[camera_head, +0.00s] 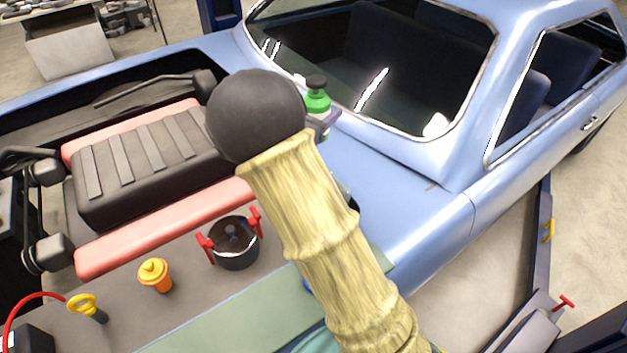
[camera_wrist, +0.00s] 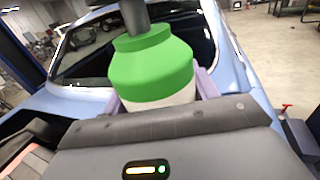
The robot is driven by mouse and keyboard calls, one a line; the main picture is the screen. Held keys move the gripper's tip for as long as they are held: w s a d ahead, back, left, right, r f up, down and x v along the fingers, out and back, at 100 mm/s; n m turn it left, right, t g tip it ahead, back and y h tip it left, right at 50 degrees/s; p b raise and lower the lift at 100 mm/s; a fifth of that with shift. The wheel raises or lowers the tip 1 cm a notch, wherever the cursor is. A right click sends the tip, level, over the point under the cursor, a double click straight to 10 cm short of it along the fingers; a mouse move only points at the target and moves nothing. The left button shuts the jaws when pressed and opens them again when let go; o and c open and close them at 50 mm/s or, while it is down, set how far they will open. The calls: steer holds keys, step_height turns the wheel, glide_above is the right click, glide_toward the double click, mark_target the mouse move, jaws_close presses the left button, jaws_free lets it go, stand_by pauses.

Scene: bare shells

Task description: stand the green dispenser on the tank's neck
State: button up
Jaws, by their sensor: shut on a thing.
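The green dispenser (camera_head: 317,101) has a black top; in the wrist view its green body (camera_wrist: 150,68) sits above a pale lower part. My gripper (camera_wrist: 160,95) is shut on it, with lilac fingers on either side of the pale part. In the head view, my arm mostly hides the gripper (camera_head: 327,120), above the blue car's cowl near the windscreen. A dark, open round neck (camera_head: 236,258) with red clips on both sides stands in the engine bay, left of my arm. It is likely the tank's neck. The dispenser is apart from it; its base is hidden in the head view.
An orange cap (camera_head: 155,276) and a yellow ring handle (camera_head: 82,304) stand left of the dark neck. The ribbed black engine cover (camera_head: 150,165) with red sides lies behind. The windscreen (camera_head: 375,65) rises close behind the gripper. A green panel (camera_head: 235,318) lies in front.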

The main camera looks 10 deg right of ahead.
steer(key=shift+w+f+b, duration=0.2)
steer(key=shift+f+b, duration=1.2)
steer(key=shift+f, duration=0.15)
steer(key=shift+w+f+b, duration=0.15)
steer(key=shift+f+b, duration=1.25)
steer(key=shift+f, duration=0.1)
steer(key=shift+r, duration=0.1)
steer(key=shift+f+p, duration=0.5)
steer(key=shift+f, duration=2.45)
steer(key=shift+f+p, duration=0.35)
steer(key=shift+f, duration=1.7)
steer(key=shift+f, duration=0.1)
steer(key=o, duration=1.3)
